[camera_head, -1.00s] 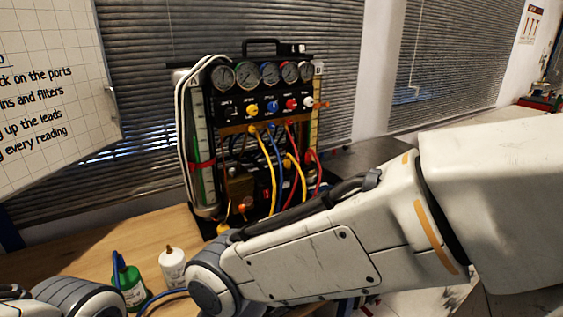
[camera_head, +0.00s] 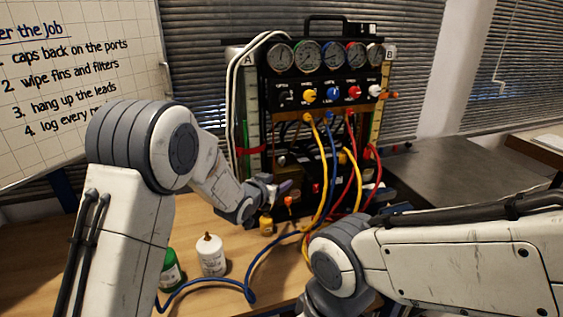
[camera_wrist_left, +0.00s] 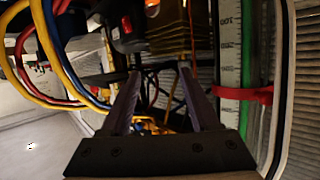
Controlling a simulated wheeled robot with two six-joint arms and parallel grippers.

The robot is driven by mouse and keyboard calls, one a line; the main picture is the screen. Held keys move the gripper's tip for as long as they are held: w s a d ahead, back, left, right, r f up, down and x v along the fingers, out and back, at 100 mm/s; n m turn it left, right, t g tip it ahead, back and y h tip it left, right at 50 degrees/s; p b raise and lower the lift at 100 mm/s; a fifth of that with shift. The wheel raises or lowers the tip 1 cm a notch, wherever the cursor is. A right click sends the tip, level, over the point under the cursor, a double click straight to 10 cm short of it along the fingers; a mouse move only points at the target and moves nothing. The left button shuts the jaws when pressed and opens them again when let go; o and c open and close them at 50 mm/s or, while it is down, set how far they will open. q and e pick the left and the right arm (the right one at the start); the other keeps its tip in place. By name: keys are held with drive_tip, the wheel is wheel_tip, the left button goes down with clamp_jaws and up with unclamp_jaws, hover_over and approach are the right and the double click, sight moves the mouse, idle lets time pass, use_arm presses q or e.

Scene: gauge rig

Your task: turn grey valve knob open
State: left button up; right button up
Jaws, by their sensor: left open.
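The gauge rig (camera_head: 318,85) stands upright at the back of the wooden bench, with a row of knobs below its gauges. The leftmost knob (camera_head: 286,98) is dark and small; I cannot tell surely whether it is the grey one. Yellow, blue, red and white knobs sit to its right. My left gripper (camera_head: 285,188) is in front of the rig's lower left, well below the knob row. In the left wrist view its two fingers (camera_wrist_left: 161,85) are apart with nothing held between them. No grey knob is clear in that view.
Yellow, blue and red hoses (camera_head: 352,180) hang in front of the rig. A white bottle (camera_head: 211,256) and a green bottle (camera_head: 170,270) stand at the bench's front left. A tube with a scale (camera_wrist_left: 230,60) is close to my left gripper. A grey metal top (camera_head: 460,165) lies clear at right.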

sight(280, 162)
use_arm(q)
drive_tip(key=w+a+f+t+h, duration=0.1)
drive_tip(key=w+a+t+h, duration=0.15)
drive_tip(key=w+a, duration=0.2)
drive_tip(key=shift+t, duration=0.35)
drive_tip(key=x, duration=0.3)
drive_tip(key=p+x, duration=0.1)
drive_tip(key=x, duration=0.3)
drive_tip(key=p+x, duration=0.1)
drive_tip(key=x, duration=0.3)
drive_tip(key=shift+d, duration=0.3)
clamp_jaws()
